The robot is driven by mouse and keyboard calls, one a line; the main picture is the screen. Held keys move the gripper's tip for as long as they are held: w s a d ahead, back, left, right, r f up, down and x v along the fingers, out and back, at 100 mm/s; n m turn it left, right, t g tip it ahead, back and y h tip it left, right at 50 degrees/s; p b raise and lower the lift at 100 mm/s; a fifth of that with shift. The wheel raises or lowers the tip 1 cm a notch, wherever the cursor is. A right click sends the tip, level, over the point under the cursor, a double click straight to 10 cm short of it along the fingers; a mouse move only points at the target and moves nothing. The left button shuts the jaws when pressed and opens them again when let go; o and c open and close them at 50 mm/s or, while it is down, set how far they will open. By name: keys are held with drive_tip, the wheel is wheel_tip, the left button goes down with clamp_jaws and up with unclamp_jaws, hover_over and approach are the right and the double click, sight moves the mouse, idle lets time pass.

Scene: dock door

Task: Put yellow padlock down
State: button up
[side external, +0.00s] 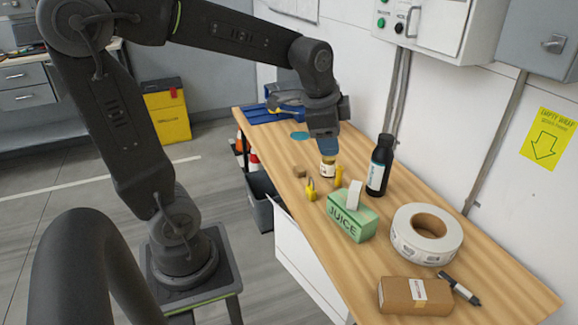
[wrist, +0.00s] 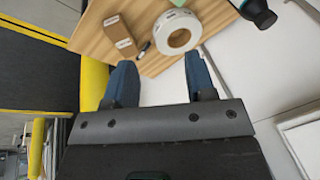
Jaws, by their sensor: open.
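The yellow padlock (side external: 311,191) sits on the wooden workbench near its front edge, left of the green juice carton (side external: 351,216), in the side external view. My gripper (side external: 328,147) is above the bench, farther back than the padlock and apart from it. In the wrist view my gripper (wrist: 160,82) shows two blue fingers spread wide with nothing between them. The padlock does not show in the wrist view.
A small jar (side external: 328,168), a yellow item (side external: 339,176), a brown block (side external: 299,171) and a dark bottle (side external: 380,165) stand nearby. A tape roll (side external: 426,234), cardboard box (side external: 415,296) and marker (side external: 460,289) lie at the near end. A blue tray (side external: 268,113) is at the far end.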

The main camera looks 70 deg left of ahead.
drive_tip(key=s+d+n+t, duration=0.2)
drive_tip(key=s+d+n, duration=0.4)
drive_tip(key=s, duration=0.6)
drive_tip(key=shift+d+r+h, duration=0.25)
drive_tip(key=shift+d+h, duration=0.15)
drive_tip(key=shift+d, duration=0.5)
